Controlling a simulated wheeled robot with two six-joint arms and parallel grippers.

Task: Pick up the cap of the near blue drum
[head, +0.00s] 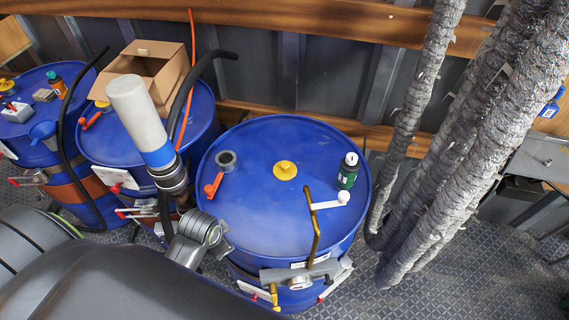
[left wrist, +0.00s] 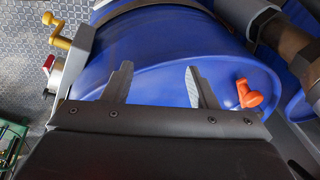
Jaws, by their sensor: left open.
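The near blue drum (head: 262,215) stands upright in the middle of the head view. A round yellow cap (head: 285,170) sits on its lid, near the centre. The drum's blue side also fills much of the left wrist view (left wrist: 165,50), but the yellow cap does not show there. My left gripper (left wrist: 160,85) is open and empty, its two grey fingers apart in front of the blue surface. In the head view my dark left arm comes in at the lower left; its fingertips cannot be made out there.
The lid also carries a dark ring (head: 226,159), a red handle (head: 213,186), a green bottle (head: 347,172) and a bent brass rod (head: 314,235). A white cylinder (head: 137,112) rises left of the drum. Thick wrapped hoses (head: 410,100) hang at the right.

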